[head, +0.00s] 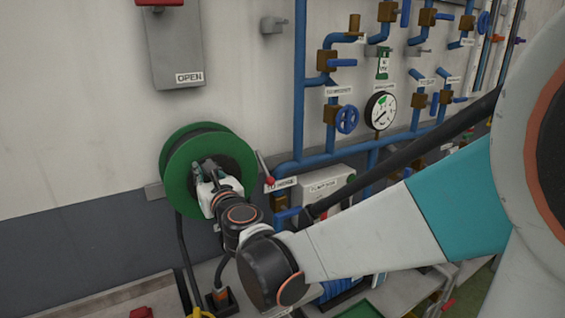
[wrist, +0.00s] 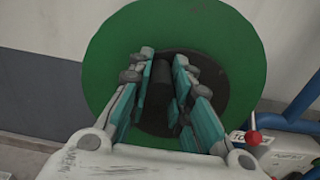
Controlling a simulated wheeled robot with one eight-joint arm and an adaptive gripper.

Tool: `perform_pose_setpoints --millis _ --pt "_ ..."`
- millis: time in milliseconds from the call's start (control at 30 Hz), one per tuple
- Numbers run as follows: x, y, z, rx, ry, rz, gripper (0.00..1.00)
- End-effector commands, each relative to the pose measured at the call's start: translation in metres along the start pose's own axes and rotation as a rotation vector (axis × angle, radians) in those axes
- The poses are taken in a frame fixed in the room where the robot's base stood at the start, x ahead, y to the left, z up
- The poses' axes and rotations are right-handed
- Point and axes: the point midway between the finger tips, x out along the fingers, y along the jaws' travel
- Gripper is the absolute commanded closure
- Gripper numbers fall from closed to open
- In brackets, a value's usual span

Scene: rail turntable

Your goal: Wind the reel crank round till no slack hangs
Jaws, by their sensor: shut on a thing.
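The green reel (head: 177,166) is mounted on the wall left of the pipes, and its green disc (wrist: 110,65) fills much of the wrist view. My gripper (head: 212,174) is in front of the reel's face. In the wrist view, my gripper (wrist: 161,85) has its teal fingers on both sides of a dark upright grip, the crank handle (wrist: 160,78), and is shut on it. The rest of the crank is hidden by the fingers or lost against the dark hub. A black hose (head: 184,250) hangs from the reel's lower left down toward the bench.
Blue pipes (head: 300,80) with brown valves and a gauge (head: 380,110) are right of the reel. A lever with a red knob (head: 269,181) is close to the reel's right edge. A grey box labelled OPEN (head: 175,50) is above. A black socket box (head: 221,303) is below.

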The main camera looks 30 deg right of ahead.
Motion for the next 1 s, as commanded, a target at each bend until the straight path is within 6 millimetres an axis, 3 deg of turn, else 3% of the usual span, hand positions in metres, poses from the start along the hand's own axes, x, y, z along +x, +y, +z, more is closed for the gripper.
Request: perform_pose_setpoints --millis 1000 --pt "-0.003 0.016 -0.017 0.002 0.0 0.002 1.0"
